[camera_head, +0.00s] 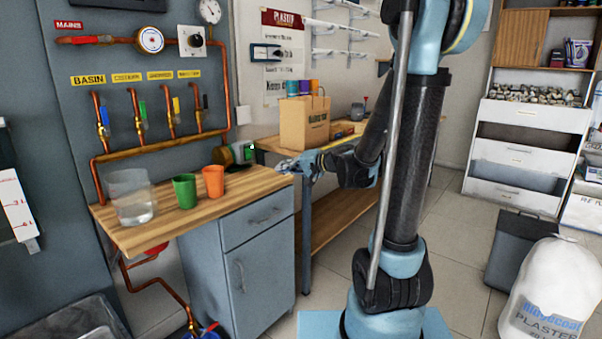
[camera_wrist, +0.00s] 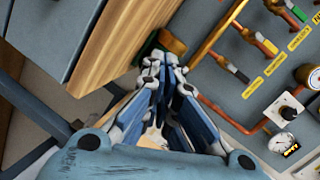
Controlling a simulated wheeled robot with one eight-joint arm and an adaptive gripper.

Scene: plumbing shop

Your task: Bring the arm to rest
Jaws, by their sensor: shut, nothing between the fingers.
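My gripper (camera_head: 284,166) is at the right end of the wooden counter (camera_head: 245,181), just above or beside its edge; the exact gap cannot be told. In the wrist view my gripper (camera_wrist: 166,66) has its blue fingers together at the tips, with nothing between them. The arm reaches left from its upright column, bent at the elbow.
A clear jug (camera_head: 131,197), a green cup (camera_head: 185,191) and an orange cup (camera_head: 213,182) stand on the counter. A brass and green fitting (camera_head: 233,154) is behind the gripper. Copper pipes with valves (camera_head: 103,122) line the wall. A workbench (camera_head: 342,207) stands behind.

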